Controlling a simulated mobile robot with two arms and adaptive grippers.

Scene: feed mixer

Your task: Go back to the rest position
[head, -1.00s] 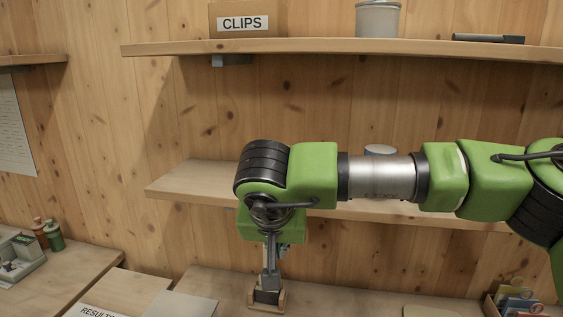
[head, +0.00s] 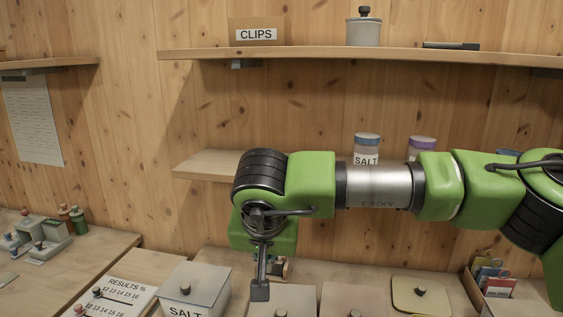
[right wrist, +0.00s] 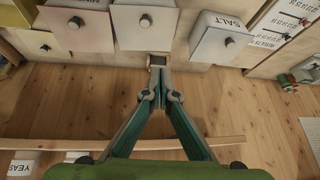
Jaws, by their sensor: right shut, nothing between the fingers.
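My right arm comes in from the right across the head view, with its green wrist bent downward. My right gripper (head: 261,290) points down in front of the back counter and is shut and empty. In the right wrist view its two teal-sided fingers (right wrist: 161,88) meet at the tips. A small wooden holder with a dark part (right wrist: 157,60) lies just beyond the fingertips in that view; in the head view it is partly hidden behind the gripper. My left gripper is not in view.
A lidded SALT bin (head: 196,288) and a RESULTS board (head: 125,290) stand left of the gripper. More lidded bins (head: 421,294) and a card box (head: 490,284) are to the right. Behind the arm are a lower shelf (head: 205,164) and a SALT jar (head: 366,148). An upper shelf (head: 350,53) is above.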

